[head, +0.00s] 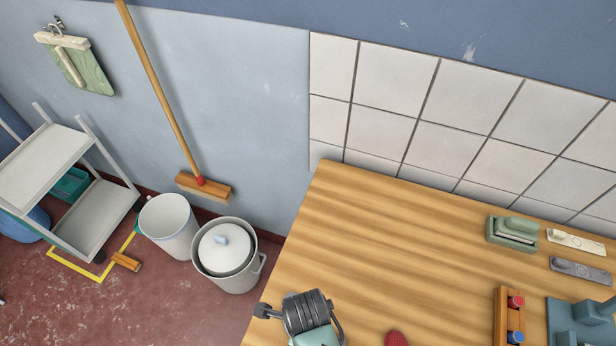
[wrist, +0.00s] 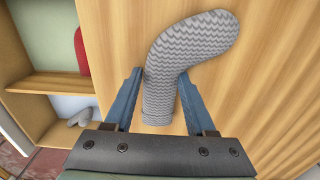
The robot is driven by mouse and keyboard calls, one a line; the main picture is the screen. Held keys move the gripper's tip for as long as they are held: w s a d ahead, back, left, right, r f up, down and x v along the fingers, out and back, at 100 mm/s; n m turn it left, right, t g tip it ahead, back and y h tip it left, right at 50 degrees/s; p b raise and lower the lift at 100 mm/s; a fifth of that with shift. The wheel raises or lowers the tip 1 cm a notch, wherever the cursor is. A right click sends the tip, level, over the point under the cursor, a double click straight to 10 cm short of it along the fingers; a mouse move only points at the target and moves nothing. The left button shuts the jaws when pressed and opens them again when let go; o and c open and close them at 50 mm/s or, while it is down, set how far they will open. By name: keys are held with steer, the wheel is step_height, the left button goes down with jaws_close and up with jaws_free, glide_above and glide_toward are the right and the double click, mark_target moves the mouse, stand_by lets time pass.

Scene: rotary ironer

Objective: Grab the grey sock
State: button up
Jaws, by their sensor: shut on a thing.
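The grey sock (wrist: 190,48) shows in the wrist view, with a fine zigzag knit. Its cuff end points down toward my gripper's palm and its foot bends to the upper right. My gripper (wrist: 160,75) has one blue finger on each side of the sock's leg and is shut on it. The sock is over the wooden tabletop (wrist: 270,70); I cannot tell whether it touches the wood. I cannot make out the sock in the head view.
The wooden counter (head: 400,240) stands against white tiles, with a green box (head: 512,232) and a wooden rack (head: 501,315) at its right. A white bucket (head: 169,226), a lidded pot (head: 228,255) and a white trolley (head: 90,215) stand left. The wrist view shows open shelves (wrist: 50,84).

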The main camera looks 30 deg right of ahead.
steer(key=shift+c, duration=0.8)
